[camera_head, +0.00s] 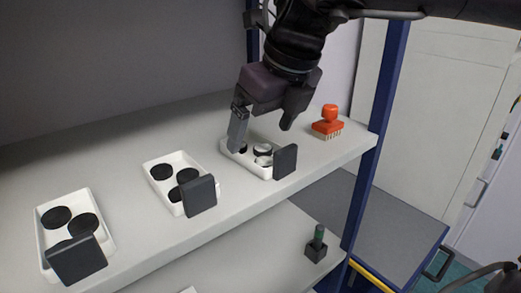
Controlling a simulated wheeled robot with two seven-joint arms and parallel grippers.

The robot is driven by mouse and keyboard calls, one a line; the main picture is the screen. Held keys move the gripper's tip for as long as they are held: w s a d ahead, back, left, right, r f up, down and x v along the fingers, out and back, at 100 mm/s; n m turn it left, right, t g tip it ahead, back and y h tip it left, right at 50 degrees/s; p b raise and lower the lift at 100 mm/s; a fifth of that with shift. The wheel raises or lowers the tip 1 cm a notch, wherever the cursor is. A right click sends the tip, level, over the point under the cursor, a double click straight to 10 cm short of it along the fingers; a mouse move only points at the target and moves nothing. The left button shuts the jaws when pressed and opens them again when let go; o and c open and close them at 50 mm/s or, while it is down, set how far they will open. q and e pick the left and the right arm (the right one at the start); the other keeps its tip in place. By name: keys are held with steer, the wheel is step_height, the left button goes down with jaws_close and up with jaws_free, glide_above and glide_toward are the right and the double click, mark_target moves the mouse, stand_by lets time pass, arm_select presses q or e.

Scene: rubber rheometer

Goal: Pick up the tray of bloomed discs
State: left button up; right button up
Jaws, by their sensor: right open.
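Three white trays stand in a row on the upper shelf, each with a dark square plate at its front. The right tray (251,164) holds discs, one with a pale, whitish top (263,150) and a dark one partly hidden by a finger. This looks like the tray of bloomed discs. My right gripper (263,136) points down over this tray, its fingers apart. The left finger overlaps the tray's left end in the picture; I cannot tell whether it touches. The middle tray (158,188) and left tray (42,239) hold plain black discs. My left gripper is out of view.
An orange stamp-like tool with pins (328,122) stands just right of the tray, near a blue shelf post (381,110). A green-topped dark block (316,245) stands on the lower shelf. The shelf (120,150) behind the trays is clear.

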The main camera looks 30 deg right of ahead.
mark_target(255, 149)
steer(key=x, duration=0.3)
steer(key=shift+r, duration=0.1)
steer(key=shift+w+f, duration=0.25)
steer(key=shift+f, duration=0.2)
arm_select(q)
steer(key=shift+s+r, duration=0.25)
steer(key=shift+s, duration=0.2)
arm_select(e)
steer(key=shift+s, duration=0.1)
steer(key=shift+c, duration=1.1)
steer(key=c, duration=0.9)
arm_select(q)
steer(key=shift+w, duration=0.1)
arm_select(e)
steer(key=shift+r, duration=0.1)
